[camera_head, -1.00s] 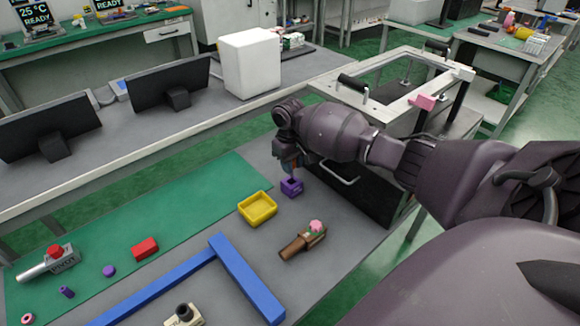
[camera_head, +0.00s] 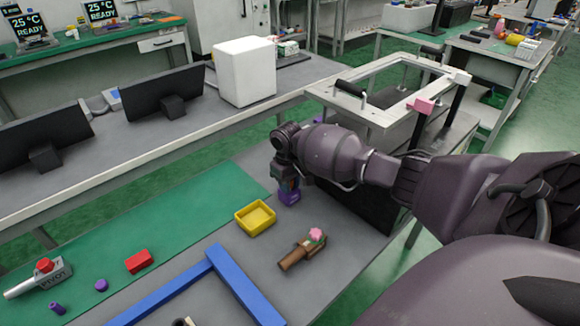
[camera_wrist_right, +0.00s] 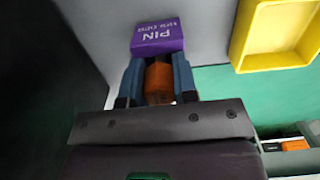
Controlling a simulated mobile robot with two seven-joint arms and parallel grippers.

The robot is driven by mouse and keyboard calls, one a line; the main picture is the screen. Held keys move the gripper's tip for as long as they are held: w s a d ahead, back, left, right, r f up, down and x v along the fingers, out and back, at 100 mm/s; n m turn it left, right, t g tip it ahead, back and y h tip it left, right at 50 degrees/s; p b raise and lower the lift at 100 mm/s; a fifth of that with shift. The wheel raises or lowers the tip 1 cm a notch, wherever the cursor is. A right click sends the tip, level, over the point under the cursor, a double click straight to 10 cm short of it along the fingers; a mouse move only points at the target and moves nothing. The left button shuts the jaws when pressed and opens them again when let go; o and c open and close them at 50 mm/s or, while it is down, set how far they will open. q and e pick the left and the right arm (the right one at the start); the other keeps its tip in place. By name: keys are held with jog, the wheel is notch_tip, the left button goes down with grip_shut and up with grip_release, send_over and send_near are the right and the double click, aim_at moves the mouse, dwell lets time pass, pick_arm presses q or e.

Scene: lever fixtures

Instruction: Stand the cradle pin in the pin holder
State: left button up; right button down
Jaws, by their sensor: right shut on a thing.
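The purple pin holder (camera_head: 289,197) stands on the grey bench, and my right gripper (camera_head: 287,177) is directly above it. In the right wrist view, the purple pin holder (camera_wrist_right: 157,38) shows the word PIN upside down. There my right gripper (camera_wrist_right: 158,82) has its two blue fingers shut on an orange piece, the cradle pin (camera_wrist_right: 158,78). The pin's far end meets the near edge of the holder in the picture. How far it is inside, if at all, is hidden. My left gripper is not in view.
A yellow tray (camera_head: 257,218) is just left of the holder. A brown fixture with a pink knob (camera_head: 303,250) lies in front. A blue bar frame (camera_head: 240,285), a red block (camera_head: 138,261) and a PIVOT fixture (camera_head: 40,278) are farther left. A metal frame cart (camera_head: 400,110) stands behind my arm.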

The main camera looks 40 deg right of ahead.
jog(key=f, duration=0.1)
jog(key=s+f, duration=0.1)
jog(key=shift+s+a+f, duration=0.1)
jog(key=shift+a+f, duration=0.05)
jog(key=shift+f, duration=0.2)
jog(key=c, duration=1)
grip_release()
jog(key=shift+f, duration=0.1)
jog(key=shift+r, duration=0.45)
jog(key=shift+o, duration=0.5)
jog(key=r+p, duration=0.1)
jog(key=r, duration=0.3)
jog(key=w+r+p, duration=0.1)
jog(key=r, duration=0.3)
jog(key=w+r+p, duration=0.1)
jog(key=r, duration=0.2)
jog(key=shift+r, duration=1.2)
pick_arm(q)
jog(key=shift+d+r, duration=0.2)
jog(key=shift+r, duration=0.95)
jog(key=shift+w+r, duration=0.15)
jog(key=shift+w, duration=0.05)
